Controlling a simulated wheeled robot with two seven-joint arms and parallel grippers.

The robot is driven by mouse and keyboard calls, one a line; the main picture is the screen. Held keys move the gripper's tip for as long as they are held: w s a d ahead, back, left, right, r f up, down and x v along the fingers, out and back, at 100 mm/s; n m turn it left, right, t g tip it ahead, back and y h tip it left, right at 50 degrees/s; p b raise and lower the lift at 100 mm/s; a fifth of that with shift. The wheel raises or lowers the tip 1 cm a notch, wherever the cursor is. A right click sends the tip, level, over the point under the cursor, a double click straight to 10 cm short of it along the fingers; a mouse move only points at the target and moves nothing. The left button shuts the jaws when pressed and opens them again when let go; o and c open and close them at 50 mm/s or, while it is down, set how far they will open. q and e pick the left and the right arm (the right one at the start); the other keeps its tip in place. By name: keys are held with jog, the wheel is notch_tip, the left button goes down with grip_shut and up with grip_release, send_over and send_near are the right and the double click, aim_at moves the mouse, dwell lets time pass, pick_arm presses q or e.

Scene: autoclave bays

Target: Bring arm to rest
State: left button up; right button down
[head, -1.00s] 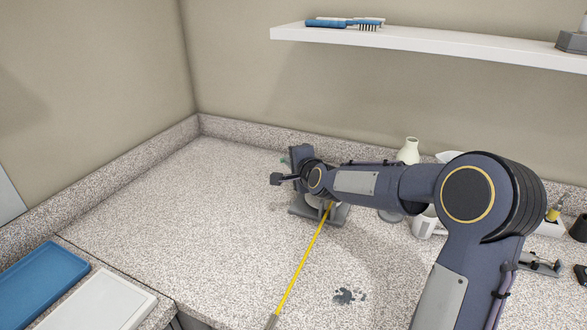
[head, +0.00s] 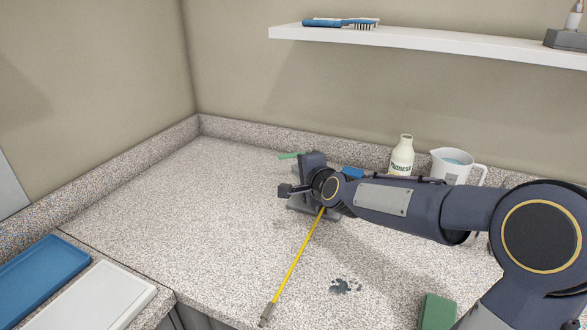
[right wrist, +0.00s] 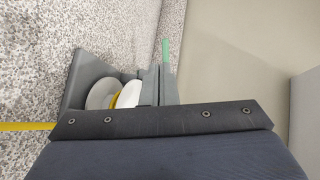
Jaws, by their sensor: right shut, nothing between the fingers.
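My right arm (head: 395,203) reaches in from the lower right over the speckled counter. Its elbow is at the right edge and its wrist points left. My right gripper (head: 284,191) is shut and empty, just left of and in front of a grey holder (head: 313,161). My arm partly hides this holder. In the right wrist view, the grey holder (right wrist: 85,75) holds white and yellow discs (right wrist: 128,95), with a green strip (right wrist: 165,52) beyond it. My left gripper is out of view.
A yellow rod (head: 296,255) lies on the counter. A bottle (head: 402,156) and a measuring jug (head: 452,163) stand behind my arm. A green block (head: 437,312) is near the front. Blue (head: 42,268) and white (head: 108,298) trays lie at left.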

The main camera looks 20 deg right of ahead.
jog(key=s+a+f+n+g+y+p, duration=0.1)
jog(key=s+n, duration=0.4)
jog(key=s, duration=0.6)
jog(key=s+a+f+n+g+y+p, duration=0.1)
jog(key=s+a+f+n+g, duration=0.2)
jog(key=s, duration=0.9)
jog(key=s+a+f+n+g+y+p, duration=0.1)
jog(key=s+a+f+n+g+p, duration=0.1)
jog(key=s+a+n+g, duration=0.3)
jog(key=shift+s+f+n+y, duration=0.15)
jog(key=shift+s+n, duration=0.45)
jog(key=shift+s, duration=0.55)
jog(key=shift+s+n+y, duration=0.1)
jog(key=shift+s+n, duration=0.5)
jog(key=shift+s, duration=0.6)
jog(key=shift+s+f+n+y, duration=0.15)
jog(key=shift+s+n, duration=0.45)
jog(key=shift+s, duration=0.55)
jog(key=shift+r, duration=0.1)
